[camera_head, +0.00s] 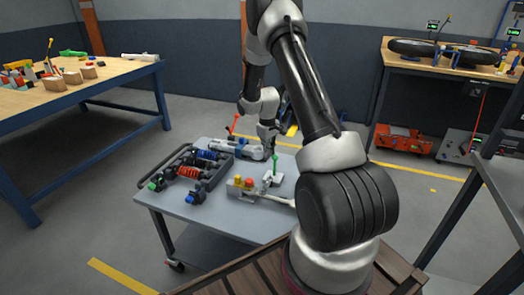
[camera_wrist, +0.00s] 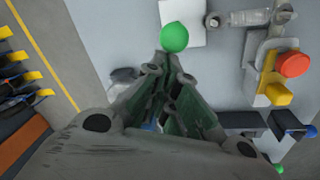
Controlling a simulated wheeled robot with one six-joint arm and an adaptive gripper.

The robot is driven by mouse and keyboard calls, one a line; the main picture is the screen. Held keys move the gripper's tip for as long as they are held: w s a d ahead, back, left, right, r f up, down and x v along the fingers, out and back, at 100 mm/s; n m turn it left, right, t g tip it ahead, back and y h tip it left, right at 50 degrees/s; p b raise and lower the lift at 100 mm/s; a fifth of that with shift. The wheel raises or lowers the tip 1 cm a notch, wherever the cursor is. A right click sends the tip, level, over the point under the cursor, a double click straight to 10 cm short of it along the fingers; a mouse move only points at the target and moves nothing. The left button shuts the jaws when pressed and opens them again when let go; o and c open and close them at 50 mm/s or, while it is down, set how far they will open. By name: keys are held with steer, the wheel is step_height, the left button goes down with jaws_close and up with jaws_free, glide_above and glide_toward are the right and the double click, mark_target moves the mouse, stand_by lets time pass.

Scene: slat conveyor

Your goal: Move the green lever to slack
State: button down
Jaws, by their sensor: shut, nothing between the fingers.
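The green lever (camera_head: 274,168) stands close to upright on a white base on the grey cart, with a round green knob on top. In the wrist view its green knob (camera_wrist: 174,37) shows just beyond my fingertips, over the white plate (camera_wrist: 190,14). My gripper (camera_head: 268,146) is above the cart, close to the knob and slightly behind or above it in the head view. In the wrist view my gripper (camera_wrist: 170,68) has its fingers together and empty. I cannot tell whether a fingertip touches the knob. No slack marking is readable.
A block with red and yellow buttons (camera_head: 244,183) stands left of the lever. A dark tray (camera_head: 163,179) with red and blue springs and a red-knobbed lever (camera_head: 236,120) are also on the cart (camera_head: 232,229). Workbenches stand farther off on both sides.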

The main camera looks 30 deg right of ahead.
steer(key=s+d, duration=0.5)
steer(key=s, duration=0.2)
steer(key=shift+d+f, duration=0.25)
steer(key=shift+f, duration=0.1)
stand_by(0.5)
step_height(320, 180, up, 12)
steer(key=s+a, duration=0.1)
steer(key=shift+s+a, duration=0.15)
steer(key=shift+a, duration=0.05)
steer(key=shift+f, duration=0.1)
stand_by(0.5)
